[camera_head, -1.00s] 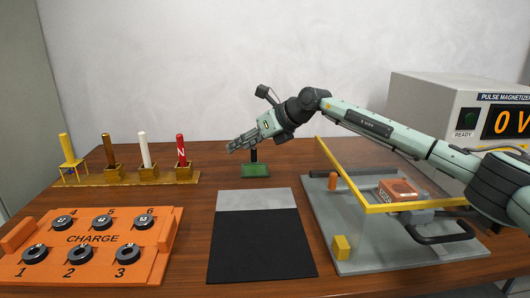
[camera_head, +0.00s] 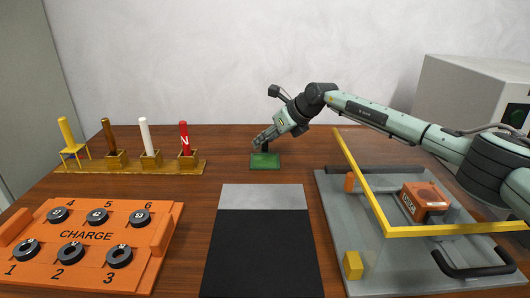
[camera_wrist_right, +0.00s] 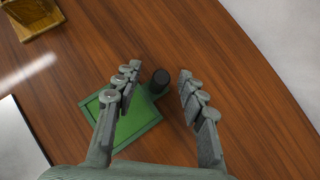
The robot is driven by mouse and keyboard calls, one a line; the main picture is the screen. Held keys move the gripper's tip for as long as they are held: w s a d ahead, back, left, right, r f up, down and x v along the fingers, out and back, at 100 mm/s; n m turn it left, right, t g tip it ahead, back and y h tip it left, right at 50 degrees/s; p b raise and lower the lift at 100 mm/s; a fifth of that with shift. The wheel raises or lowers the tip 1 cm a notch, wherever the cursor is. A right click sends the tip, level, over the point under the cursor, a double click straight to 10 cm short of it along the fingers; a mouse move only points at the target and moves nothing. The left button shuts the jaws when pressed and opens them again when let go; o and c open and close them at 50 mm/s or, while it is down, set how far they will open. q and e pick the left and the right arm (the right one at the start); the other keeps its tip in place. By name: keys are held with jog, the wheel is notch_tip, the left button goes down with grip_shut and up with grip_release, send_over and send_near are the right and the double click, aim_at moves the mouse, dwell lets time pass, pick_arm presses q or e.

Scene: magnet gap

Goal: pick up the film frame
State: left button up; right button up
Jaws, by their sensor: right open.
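My right gripper (camera_head: 258,144) is low over the frame, pointing down at an angle. In the wrist view its two fingers (camera_wrist_right: 156,78) are apart, with the knob seen between them, nearer the left finger. Whether a finger touches the knob cannot be told. My left gripper is not in view.
A black and grey mat (camera_head: 262,245) lies in front. An orange charge board (camera_head: 88,236) with several black rings is at left, a wooden rack (camera_head: 130,167) with coloured rods behind it. A grey platform (camera_head: 345,215) with a yellow bar (camera_head: 440,231) lies under my right arm.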

jog(key=shift+w+a+f, duration=0.3)
jog(key=shift+f, duration=0.1)
grip_shut()
